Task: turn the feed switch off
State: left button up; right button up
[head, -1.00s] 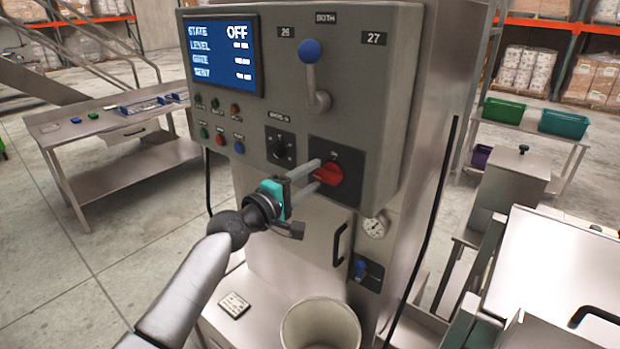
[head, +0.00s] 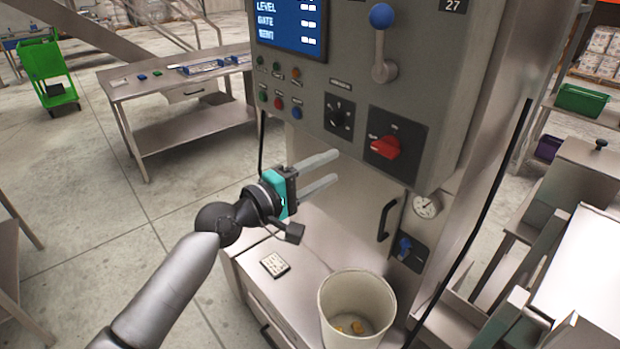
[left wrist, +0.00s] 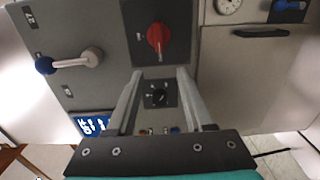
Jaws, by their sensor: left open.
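The feed switch appears to be the red rotary knob (head: 387,147) on a dark square plate on the grey control panel. Its handle lies roughly sideways in the head view; its lettering is too small to read. It also shows in the left wrist view (left wrist: 158,38), beyond the fingertips. My left gripper (head: 336,167) is open and empty, in front of the panel, to the left of and slightly below the red knob, apart from it. In the left wrist view, a black dial (left wrist: 158,94) shows between the open fingers (left wrist: 160,72). My right gripper is out of view.
A blue-knobbed lever (head: 382,45) and a blue screen (head: 290,27) with its top cut off are higher on the panel. Small buttons sit left of the dial. Below are a door handle (head: 388,220), a gauge (head: 426,206) and a white bucket (head: 357,300).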

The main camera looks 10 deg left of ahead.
pick_arm(q)
jog(key=shift+v, duration=1.85)
jog(key=a+f+g+y+b, duration=0.1)
jog(key=a+f+y+b, duration=0.1)
jog(key=f, duration=0.8)
jog(key=a+f+y+b, duration=0.2)
jog(key=a+f+y, duration=0.1)
jog(key=f, duration=0.7)
jog(key=s+a+f+m+g+y+b, duration=0.2)
jog(key=s+f, duration=0.2)
jog(key=f, duration=0.8)
jog(key=s+a+f+m+g+y+b, duration=0.15)
jog(key=s+f, duration=0.25)
jog(key=f, duration=0.8)
jog(key=s+f+m+g+b, duration=0.2)
jog(key=s+f+m+g, duration=0.1)
jog(key=s+f, duration=0.7)
jog(key=s+f+m+g+y+b, duration=0.1)
jog(key=s+f+m+g+b, duration=0.2)
jog(key=s+f, duration=0.6)
jog(key=s+d+f+m+g+y+b, duration=0.1)
jog(key=s+f+m+g+b, duration=0.2)
jog(key=s+f, duration=0.7)
jog(key=s+m, duration=0.1)
jog(key=s, duration=0.8)
jog(key=shift+f, duration=0.35)
jog(key=shift+s+d, duration=0.1)
